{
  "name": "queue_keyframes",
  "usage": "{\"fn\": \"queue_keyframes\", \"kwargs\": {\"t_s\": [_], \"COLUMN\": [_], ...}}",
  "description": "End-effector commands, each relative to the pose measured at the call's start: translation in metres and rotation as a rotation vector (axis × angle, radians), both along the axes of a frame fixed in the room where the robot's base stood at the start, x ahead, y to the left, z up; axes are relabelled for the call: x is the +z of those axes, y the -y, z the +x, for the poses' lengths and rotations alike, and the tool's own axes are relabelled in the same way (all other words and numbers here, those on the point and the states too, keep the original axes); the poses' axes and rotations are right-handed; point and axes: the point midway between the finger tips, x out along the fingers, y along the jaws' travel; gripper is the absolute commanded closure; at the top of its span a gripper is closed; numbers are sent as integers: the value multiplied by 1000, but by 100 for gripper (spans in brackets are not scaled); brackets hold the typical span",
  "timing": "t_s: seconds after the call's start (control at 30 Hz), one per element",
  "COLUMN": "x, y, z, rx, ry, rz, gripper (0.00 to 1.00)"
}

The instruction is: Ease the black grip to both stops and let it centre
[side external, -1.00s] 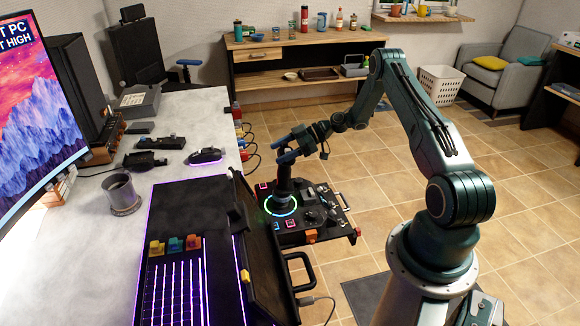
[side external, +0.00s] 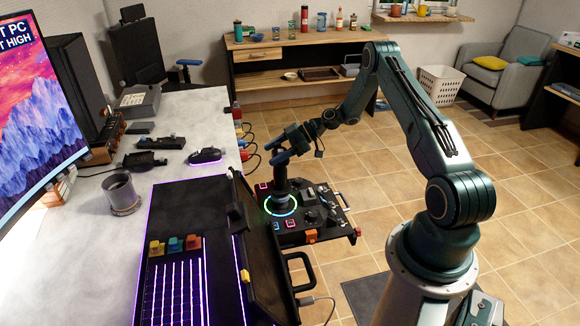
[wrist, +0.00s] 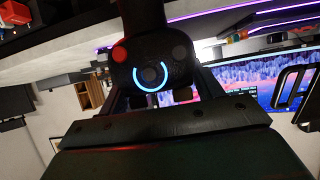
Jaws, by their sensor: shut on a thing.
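The black grip (side external: 281,184) stands on a dark control panel (side external: 327,222), inside a glowing ring at its base. In the wrist view the grip's head (wrist: 150,62) shows between the jaws, with a red button, a grey button and a blue-lit ring. Exact finger contact is hidden in the side view.
A dark case with an upright lid (side external: 262,240) stands left of the panel. The desk (side external: 80,260) holds a metal mug (side external: 122,194), a mouse (side external: 205,155) and a monitor (side external: 35,110). The floor right of the panel is open.

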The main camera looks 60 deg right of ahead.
Motion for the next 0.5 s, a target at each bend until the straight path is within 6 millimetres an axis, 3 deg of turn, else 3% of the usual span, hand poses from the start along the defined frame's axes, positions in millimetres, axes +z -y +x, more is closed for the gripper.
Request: {"fn": "queue_keyframes", "kwargs": {"t_s": [0.23,0.27,0.3,0.37,0.5], "x": [6,6,6,5,3], "y": [1,1,1,0,0], "z": [2,2,2,2,1], "rx": [1,1,1,1,1], "ry": [13,13,13,10,7], "rz": [-3,-3,-3,-2,-2], "gripper": [68,31,23,11,9]}}
